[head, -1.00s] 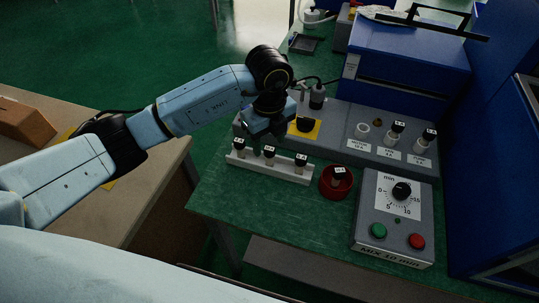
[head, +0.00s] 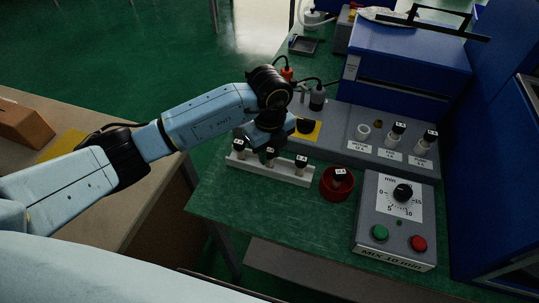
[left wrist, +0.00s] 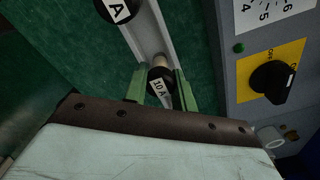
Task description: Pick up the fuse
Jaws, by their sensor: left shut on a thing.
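A pale rack (head: 285,175) near the bench's left side holds a row of black-capped fuses. The left fuse (head: 240,146) and the right fuse (head: 301,161) stand upright in it. My left gripper (head: 266,152) reaches down over the rack and is shut on the middle fuse (head: 271,155). In the left wrist view, its green fingers (left wrist: 162,90) close on both sides of this fuse (left wrist: 160,82), labelled 10 A. Its lower end is hidden, so I cannot tell whether it is lifted. Another fuse cap (left wrist: 116,9) shows beyond it. My right gripper is not in view.
A red bowl (head: 336,191) with a fuse stands right of the rack. Behind is a grey panel (head: 345,140) with sockets, fuses and a black switch (head: 305,125). A timer box (head: 395,220) stands front right. The green bench front (head: 270,215) is clear.

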